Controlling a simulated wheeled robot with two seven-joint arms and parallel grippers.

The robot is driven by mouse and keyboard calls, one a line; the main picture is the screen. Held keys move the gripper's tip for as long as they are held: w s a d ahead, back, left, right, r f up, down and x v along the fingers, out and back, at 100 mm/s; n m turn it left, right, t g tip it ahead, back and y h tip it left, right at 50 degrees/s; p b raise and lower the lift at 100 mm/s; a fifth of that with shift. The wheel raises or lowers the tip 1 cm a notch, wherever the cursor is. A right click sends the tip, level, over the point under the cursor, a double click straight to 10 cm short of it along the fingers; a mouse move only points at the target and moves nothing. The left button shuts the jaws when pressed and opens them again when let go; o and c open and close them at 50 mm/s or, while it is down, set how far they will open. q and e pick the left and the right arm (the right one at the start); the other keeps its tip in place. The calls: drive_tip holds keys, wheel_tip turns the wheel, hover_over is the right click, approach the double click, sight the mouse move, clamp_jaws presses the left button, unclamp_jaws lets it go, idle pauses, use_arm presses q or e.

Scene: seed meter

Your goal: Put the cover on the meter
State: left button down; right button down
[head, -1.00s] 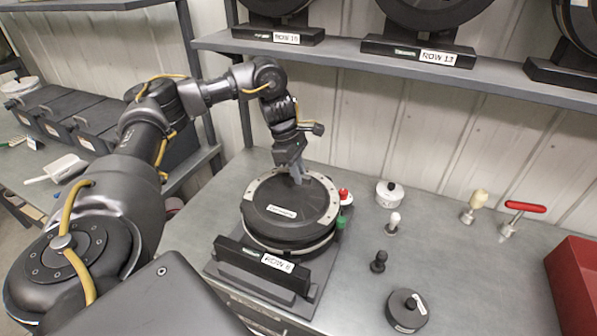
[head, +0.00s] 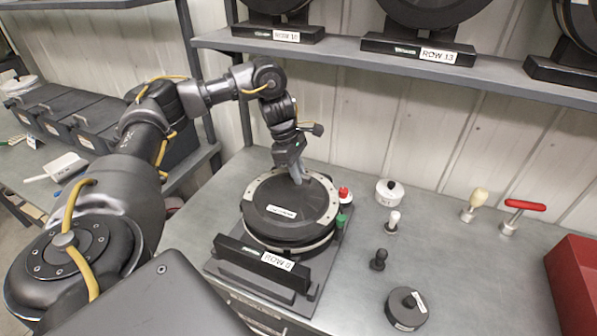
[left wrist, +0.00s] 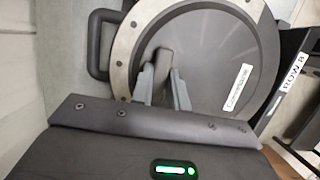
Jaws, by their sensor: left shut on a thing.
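The seed meter (head: 330,212) stands on its dark base on the bench, with a light metal ring around its top. The cover (head: 275,203), a dark disc with a white label, lies at the top of the meter, inside the ring. My left gripper (head: 298,178) comes down from above and is shut on the raised grip near the cover's far edge. The left wrist view shows its two grey fingers (left wrist: 163,88) on either side of this grip (left wrist: 163,62). I cannot tell whether the cover is fully seated. My right gripper is not in view.
A red-handled tool (head: 524,205) and red bin (head: 575,290) stand farther right. A shelf (head: 340,62) runs above.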

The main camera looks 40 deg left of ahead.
use_arm(q)
drive_tip(key=shift+f, duration=0.45)
idle(0.5)
drive_tip(key=shift+f, duration=0.15)
idle(0.6)
drive_tip(key=shift+f, duration=0.1)
idle(0.5)
drive_tip(key=c, duration=1.3)
unclamp_jaws()
drive_tip(key=shift+c, duration=0.3)
wheel_tip(320, 180, up, 10)
drive_tip(key=p, duration=0.9)
drive_tip(key=shift+f+p, duration=0.2)
drive_tip(key=shift+p, duration=0.15)
